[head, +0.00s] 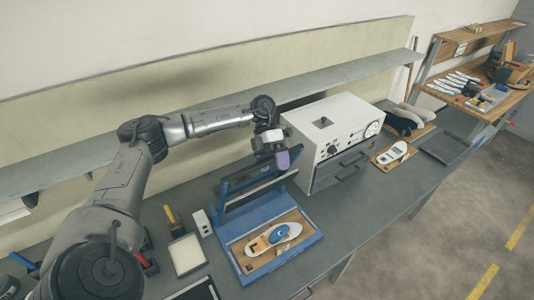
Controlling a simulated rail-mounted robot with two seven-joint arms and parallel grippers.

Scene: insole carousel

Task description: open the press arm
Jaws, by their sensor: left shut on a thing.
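The blue press (307,242) stands on the grey bench with a brown board and a white-and-blue insole (265,240) on its bed. Its press arm (233,188), a dark blue frame with a dark pad, stands raised and tilted at the back of the bed, clear of the insole. My left gripper (283,158) is at the upper right end of the press arm, shut on it. The fingertips are small and partly hidden here, so the exact grip point is unclear. My right gripper is not in view.
A white box machine (332,128) on a grey drawer unit stands close to the right of my left gripper. A shelf (330,82) runs along the wall behind. A small switch box (202,222) and a pale pad (187,254) lie left of the press.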

